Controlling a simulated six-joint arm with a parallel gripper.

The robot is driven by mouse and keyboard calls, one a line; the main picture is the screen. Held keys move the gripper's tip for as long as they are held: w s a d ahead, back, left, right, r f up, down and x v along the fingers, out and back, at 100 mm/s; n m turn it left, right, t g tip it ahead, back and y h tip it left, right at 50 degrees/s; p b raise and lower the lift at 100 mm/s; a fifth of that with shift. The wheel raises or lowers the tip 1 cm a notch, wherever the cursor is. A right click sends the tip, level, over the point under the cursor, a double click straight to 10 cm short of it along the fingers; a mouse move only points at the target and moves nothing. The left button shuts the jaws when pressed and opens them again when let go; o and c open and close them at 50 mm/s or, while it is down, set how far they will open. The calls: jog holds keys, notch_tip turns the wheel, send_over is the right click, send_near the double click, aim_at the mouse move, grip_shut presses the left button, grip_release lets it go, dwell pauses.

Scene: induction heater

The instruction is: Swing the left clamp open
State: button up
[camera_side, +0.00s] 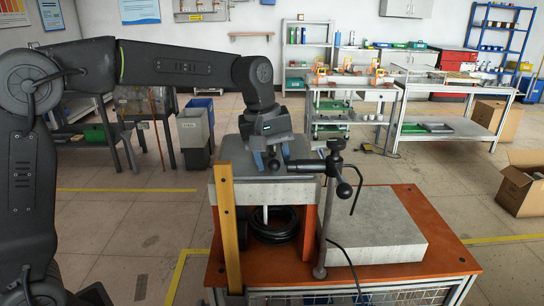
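The heater unit (300,191) is a grey block on orange legs on the orange-topped bench. A black clamp with round knobs (336,145) stands on a grey post at its right front. A dark arm reaches left from this clamp over the grey top. The gap between the fingers is not clear at this size.
A yellow upright bar (228,232) stands at the unit's left front corner. A black coiled cable (273,226) lies under the top. A pale grey slab (378,228) covers the bench's right side. A thin black rod (357,190) hangs beside the clamp post.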

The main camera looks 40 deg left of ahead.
aim_at(257, 172)
grip_shut()
jog(key=shift+a, duration=0.1)
jog(key=m, duration=0.1)
jog(key=a+m, duration=0.1)
jog(key=m, duration=0.1)
jog(key=s+m, duration=0.1)
jog(key=m, duration=0.1)
jog(key=shift+a+g+h, duration=0.25)
jog(key=shift+g+h, duration=0.05)
jog(key=shift+g, duration=0.1)
jog(key=m, duration=0.2)
jog(key=a+m, duration=0.1)
jog(key=shift+m+g, duration=0.3)
jog(key=shift+m, duration=0.1)
jog(key=shift+a+m+g, duration=0.15)
jog(key=shift+a+m, duration=0.1)
jog(key=shift+m, duration=0.45)
jog(key=shift+a+m+g, duration=0.15)
jog(key=shift+a+m, duration=0.1)
jog(key=shift+m, duration=0.45)
